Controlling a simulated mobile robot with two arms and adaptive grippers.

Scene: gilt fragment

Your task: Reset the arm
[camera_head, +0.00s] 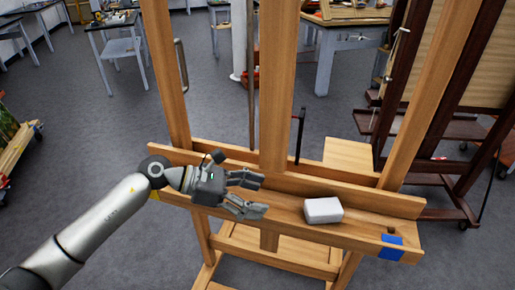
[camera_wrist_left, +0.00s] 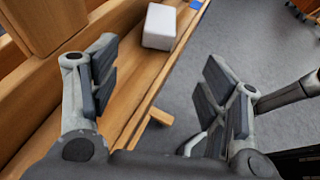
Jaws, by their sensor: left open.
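My left arm comes in from the left in the head view. Its gripper (camera_head: 254,194) is open and empty, over the left half of the easel's tray ledge (camera_head: 285,207). In the left wrist view, the two fingers of my left gripper (camera_wrist_left: 160,95) stand wide apart with nothing between them. A white block (camera_head: 323,210) lies on the ledge to the right of the gripper, apart from it. The block also shows beyond the fingers in the left wrist view (camera_wrist_left: 160,26). My right gripper is in neither view.
The wooden easel (camera_head: 277,90) stands in front of me. Blue tape (camera_head: 392,247) and a small dark piece (camera_head: 391,230) are at the ledge's right end. A dark easel (camera_head: 455,130) stands at the right. Tables (camera_head: 120,20) are behind. Grey floor is open at the left.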

